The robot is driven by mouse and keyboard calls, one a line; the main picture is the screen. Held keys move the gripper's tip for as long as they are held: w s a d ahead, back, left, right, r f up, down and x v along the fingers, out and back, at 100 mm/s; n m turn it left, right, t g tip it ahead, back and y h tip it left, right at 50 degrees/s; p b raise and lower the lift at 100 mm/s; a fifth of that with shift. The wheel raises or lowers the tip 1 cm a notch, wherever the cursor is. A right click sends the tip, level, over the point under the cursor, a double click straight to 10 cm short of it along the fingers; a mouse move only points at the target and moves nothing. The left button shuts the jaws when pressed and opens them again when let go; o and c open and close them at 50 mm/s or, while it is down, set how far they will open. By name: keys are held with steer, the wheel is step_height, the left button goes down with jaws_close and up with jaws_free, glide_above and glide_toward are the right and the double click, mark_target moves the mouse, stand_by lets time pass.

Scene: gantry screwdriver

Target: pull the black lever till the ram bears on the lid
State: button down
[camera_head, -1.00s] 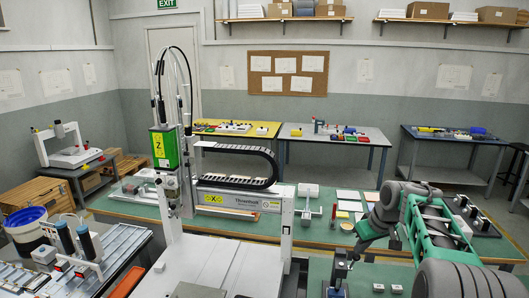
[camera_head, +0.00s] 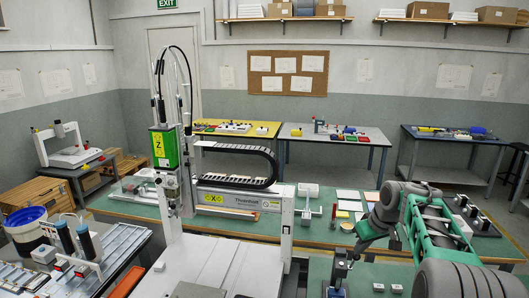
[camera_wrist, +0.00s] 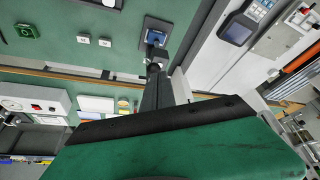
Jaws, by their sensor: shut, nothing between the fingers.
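My gripper (camera_head: 338,280) is low at the bottom of the head view, pointing down over the green bench top. In the wrist view my gripper (camera_wrist: 155,55) is shut and empty.
The white gantry (camera_head: 240,200) with its green Z unit (camera_head: 163,148) stands left of my arm. Small white blocks (camera_head: 387,288) lie right of my gripper.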

steer(key=shift+f+b, duration=0.85)
steer(key=shift+f, duration=0.4)
stand_by(0.3)
steer(key=shift+s+f, duration=0.1)
steer(key=shift+f, duration=0.15)
stand_by(0.9)
step_height(320, 180, up, 2)
steer(key=shift+r+p, duration=0.1)
steer(key=shift+p, duration=0.7)
step_height(320, 180, up, 5)
steer(key=p, duration=0.4)
